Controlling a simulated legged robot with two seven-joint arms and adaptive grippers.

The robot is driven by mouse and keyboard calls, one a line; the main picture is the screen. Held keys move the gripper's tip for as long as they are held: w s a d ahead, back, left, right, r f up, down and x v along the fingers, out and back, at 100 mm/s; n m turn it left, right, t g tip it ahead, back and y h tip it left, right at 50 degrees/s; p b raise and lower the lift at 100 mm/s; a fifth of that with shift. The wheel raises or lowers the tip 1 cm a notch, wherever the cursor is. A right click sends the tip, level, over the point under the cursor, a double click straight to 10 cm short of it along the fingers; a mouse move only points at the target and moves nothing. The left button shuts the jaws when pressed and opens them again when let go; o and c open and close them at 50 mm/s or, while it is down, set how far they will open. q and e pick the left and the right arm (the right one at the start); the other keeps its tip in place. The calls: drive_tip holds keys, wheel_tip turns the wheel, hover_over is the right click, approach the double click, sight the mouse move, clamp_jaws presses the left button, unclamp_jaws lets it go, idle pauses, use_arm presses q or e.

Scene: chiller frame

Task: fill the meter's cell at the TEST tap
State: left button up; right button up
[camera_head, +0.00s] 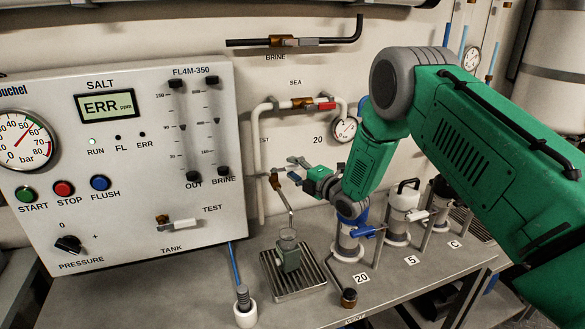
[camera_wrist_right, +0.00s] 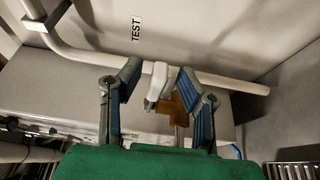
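The TEST tap has a brass body (camera_head: 275,182), and its spout (camera_head: 289,205) points down over the drip tray (camera_head: 318,278). The grey-green meter (camera_head: 288,258) stands on the tray under the spout, its clear cell (camera_head: 287,238) on top. I cannot tell whether the cell holds liquid. My right gripper (camera_head: 291,168) is open at the tap. In the right wrist view its fingers (camera_wrist_right: 160,85) stand apart, with the tap's pale lever (camera_wrist_right: 157,84) and brass body (camera_wrist_right: 180,102) between them. I cannot tell whether either finger touches the lever. My left gripper is out of view.
The panel (camera_head: 120,200) at left has a SALT display (camera_head: 106,105) reading ERR. A white cup (camera_head: 245,312) with a probe stands left of the tray. A brass-topped fitting (camera_head: 349,298) sits at the front edge.

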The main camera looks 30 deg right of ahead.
drive_tip(key=shift+w, duration=0.2)
drive_tip(key=shift+c, duration=0.5)
clamp_jaws()
drive_tip(key=shift+s+a, duration=0.1)
drive_tip(key=h, duration=0.1)
drive_tip(key=m+h, duration=0.1)
drive_tip(key=shift+s+a+f+m+h+b, duration=0.15)
drive_tip(key=shift+s+a+m+h+b, duration=0.1)
drive_tip(key=shift+s+m+h+b, duration=0.15)
drive_tip(key=shift+s+a+m+h+b, duration=0.1)
drive_tip(key=shift+s+m+h+b, duration=0.15)
drive_tip(key=shift+m+h, duration=0.55)
drive_tip(key=shift+s+a+m+h+b, duration=0.15)
drive_tip(key=shift+s+m+h, duration=0.2)
drive_tip(key=shift+h, duration=0.75)
drive_tip(key=shift+d, duration=0.1)
